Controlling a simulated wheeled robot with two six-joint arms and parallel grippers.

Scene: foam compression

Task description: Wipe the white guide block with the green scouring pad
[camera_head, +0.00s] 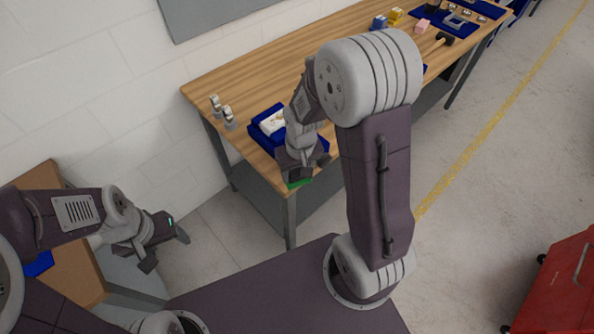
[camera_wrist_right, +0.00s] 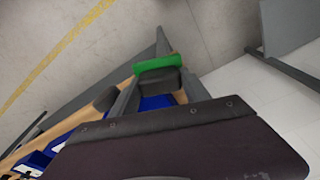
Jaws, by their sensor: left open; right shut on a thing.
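The white guide block (camera_head: 272,123) sits on a blue tray (camera_head: 259,134) near the close end of the wooden bench, with brownish marks on it. My right gripper (camera_head: 299,176) is shut on the green scouring pad (camera_head: 299,184), in front of the tray at the bench's near edge. The pad is apart from the block in the picture. In the right wrist view the green pad (camera_wrist_right: 158,63) spans between the fingertips, with a dark piece against it. My right arm hides part of the tray. My left gripper (camera_head: 165,248) is open and empty, left of the bench.
Small grey-white parts (camera_head: 222,112) stand left of the tray on the bench (camera_head: 250,82). Farther along are coloured blocks (camera_head: 388,20), a hammer (camera_head: 440,42) and another blue mat. A red cabinet (camera_head: 562,285) stands at right. The floor between is clear.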

